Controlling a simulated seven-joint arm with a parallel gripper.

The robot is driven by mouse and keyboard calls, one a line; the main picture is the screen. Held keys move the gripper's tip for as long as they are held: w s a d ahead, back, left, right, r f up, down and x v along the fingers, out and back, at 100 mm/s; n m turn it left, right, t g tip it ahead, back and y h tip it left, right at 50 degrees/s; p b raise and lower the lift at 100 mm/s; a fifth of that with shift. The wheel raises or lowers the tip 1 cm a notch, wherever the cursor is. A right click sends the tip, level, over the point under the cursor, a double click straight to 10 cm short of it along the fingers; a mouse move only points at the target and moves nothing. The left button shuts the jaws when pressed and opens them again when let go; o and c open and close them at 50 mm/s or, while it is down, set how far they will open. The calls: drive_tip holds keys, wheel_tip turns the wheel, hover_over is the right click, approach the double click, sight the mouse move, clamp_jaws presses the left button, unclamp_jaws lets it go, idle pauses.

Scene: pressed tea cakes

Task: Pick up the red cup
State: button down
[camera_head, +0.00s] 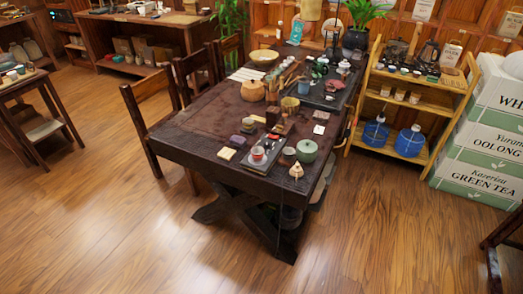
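A small red cup (257,154) with a pale top stands on a small dark tray (270,164) near the front end of the dark wooden table (200,135). A green lidded pot (306,151) stands to the right of it. My gripper is not in view, so I cannot see whether it is open or shut.
Near the cup lie a yellowish block (226,154) and a small tan figure-like object (296,171). Chairs (150,105) line the table's left side. A wooden shelf (408,105) and stacked tea boxes (475,150) stand at right. The wooden floor (130,235) in front is clear.

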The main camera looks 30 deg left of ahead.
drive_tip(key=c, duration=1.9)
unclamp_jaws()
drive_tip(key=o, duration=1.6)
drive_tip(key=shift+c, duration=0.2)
